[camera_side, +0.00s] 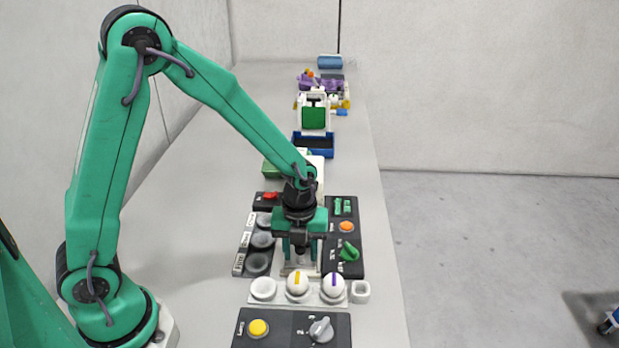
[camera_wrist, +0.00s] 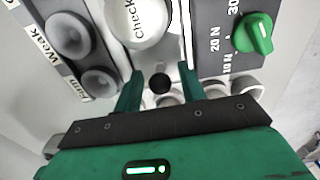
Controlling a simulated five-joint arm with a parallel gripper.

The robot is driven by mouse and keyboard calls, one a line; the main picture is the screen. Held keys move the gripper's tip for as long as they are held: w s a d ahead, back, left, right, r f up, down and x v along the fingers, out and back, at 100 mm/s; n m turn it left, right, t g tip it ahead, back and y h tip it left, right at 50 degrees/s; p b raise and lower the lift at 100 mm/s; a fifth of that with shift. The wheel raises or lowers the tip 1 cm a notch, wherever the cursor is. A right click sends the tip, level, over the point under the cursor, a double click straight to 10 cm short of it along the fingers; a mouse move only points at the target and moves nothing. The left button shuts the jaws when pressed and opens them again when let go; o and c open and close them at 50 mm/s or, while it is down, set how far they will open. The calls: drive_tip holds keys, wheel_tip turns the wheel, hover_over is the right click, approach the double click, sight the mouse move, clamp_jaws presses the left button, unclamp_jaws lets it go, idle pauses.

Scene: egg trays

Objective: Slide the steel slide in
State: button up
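Whether the fingertips reach down to the knob's height is hard to tell. A white round piece marked "check" (camera_wrist: 146,24) sits beyond the knob.
Grey cups (camera_side: 258,263) line the panel's left. A green dial (camera_side: 348,251) and orange button (camera_side: 346,226) are at its right. In front, a white tray (camera_side: 315,300) holds two striped eggs. Nearer stands a panel with a yellow button (camera_side: 258,328) and grey knob (camera_side: 321,329).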

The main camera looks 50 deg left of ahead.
drive_tip(key=c, duration=0.7)
drive_tip(key=shift+w+a, duration=3.15)
drive_tip(key=shift+w, duration=0.05)
drive_tip(key=o, duration=0.8)
drive_tip(key=shift+r, duration=0.15)
drive_tip(key=shift+r, duration=2.9)
drive_tip(key=shift+s+r, duration=0.1)
drive_tip(key=shift+r, duration=3.95)
